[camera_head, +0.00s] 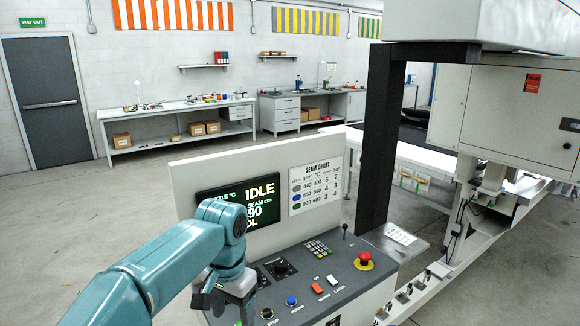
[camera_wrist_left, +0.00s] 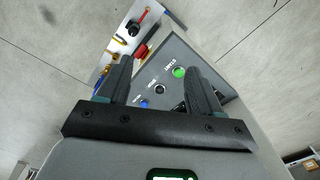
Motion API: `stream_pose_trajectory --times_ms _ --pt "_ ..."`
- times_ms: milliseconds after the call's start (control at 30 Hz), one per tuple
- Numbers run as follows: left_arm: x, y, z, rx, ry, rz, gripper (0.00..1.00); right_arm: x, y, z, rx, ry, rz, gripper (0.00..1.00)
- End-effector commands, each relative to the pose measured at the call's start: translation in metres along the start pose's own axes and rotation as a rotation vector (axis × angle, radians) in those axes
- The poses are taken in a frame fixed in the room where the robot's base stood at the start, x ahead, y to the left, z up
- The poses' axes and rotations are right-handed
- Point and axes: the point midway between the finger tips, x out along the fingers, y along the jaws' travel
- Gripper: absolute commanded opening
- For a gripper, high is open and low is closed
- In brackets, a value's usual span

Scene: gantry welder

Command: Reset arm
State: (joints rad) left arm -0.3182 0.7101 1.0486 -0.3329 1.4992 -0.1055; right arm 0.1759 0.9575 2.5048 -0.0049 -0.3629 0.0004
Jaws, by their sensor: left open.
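My left arm comes in from the left in the head view, with its left gripper (camera_head: 212,300) pointing down at the left edge of the control console (camera_head: 345,290). In the left wrist view the left gripper (camera_wrist_left: 163,85) is open, its two dark fingers apart with nothing between them. Beyond the fingers the console panel shows a green button (camera_wrist_left: 179,72), a black button (camera_wrist_left: 160,88) and a blue button (camera_wrist_left: 145,103). The screen (camera_head: 262,208) reads IDLE and is partly hidden by my arm. My right gripper does not show.
A red emergency stop (camera_head: 364,261), an orange switch (camera_head: 317,288) and a keypad (camera_head: 319,249) are on the console. A black post (camera_head: 380,140) and the white gantry machine (camera_head: 500,115) stand at right. Workbenches (camera_head: 180,112) line the back wall. Open floor lies at left.

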Motion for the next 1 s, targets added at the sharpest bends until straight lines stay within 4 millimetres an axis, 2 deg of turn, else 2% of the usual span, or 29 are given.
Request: stream_pose_trajectory --times_ms 100,267,467,667,767,800,867,900,1000 --pt "0.0 -0.001 -0.001 -0.001 0.0 0.0 0.65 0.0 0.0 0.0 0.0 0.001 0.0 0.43" --pt "0.044 -0.001 -0.005 -0.006 0.001 0.031 0.65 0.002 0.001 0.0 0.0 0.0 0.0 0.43" --pt "0.106 0.003 -0.005 -0.027 0.015 0.083 0.65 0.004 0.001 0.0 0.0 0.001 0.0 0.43" --pt "0.187 0.015 0.014 -0.082 0.032 0.161 0.65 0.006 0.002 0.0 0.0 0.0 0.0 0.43" --pt "0.239 0.027 0.037 -0.142 0.041 0.216 0.65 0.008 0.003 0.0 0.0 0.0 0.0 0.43" --pt "0.265 0.035 0.053 -0.178 0.044 0.243 0.65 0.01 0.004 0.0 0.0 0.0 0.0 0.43" --pt "0.303 0.049 0.082 -0.251 0.053 0.285 0.65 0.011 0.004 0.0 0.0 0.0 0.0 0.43" --pt "0.324 0.058 0.104 -0.305 0.059 0.308 0.65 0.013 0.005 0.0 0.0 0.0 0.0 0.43" --pt "0.359 0.081 0.156 -0.437 0.072 0.342 0.65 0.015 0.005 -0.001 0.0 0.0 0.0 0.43"
